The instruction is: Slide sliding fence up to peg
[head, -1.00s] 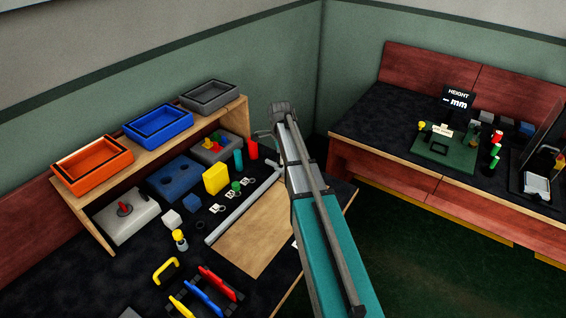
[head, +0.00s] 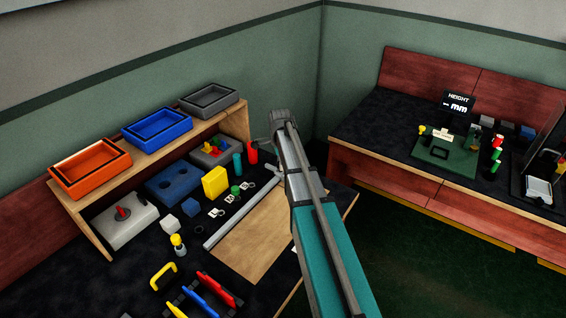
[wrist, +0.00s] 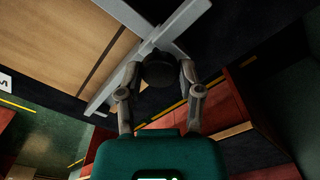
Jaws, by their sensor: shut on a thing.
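The sliding fence, a long light-grey bar (head: 238,216), lies along the back edge of a tan board (head: 252,226) on the left bench. In the wrist view, grey bars (wrist: 152,43) cross beside the tan board (wrist: 60,45). My gripper (wrist: 160,72) is closed around a dark round knob (wrist: 159,70) beside these bars, with one finger on each side. In the head view my arm covers the fence's far right end, and my gripper's fingers do not show. I cannot make out the peg for certain or its gap to the fence.
Behind the fence stand a yellow block (head: 215,181), a teal cylinder (head: 237,164) and a red cylinder (head: 253,152). Small white tags (head: 217,212) lie near the bar. Colored handles (head: 205,290) stand at the front. A second bench (head: 385,130) is at right.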

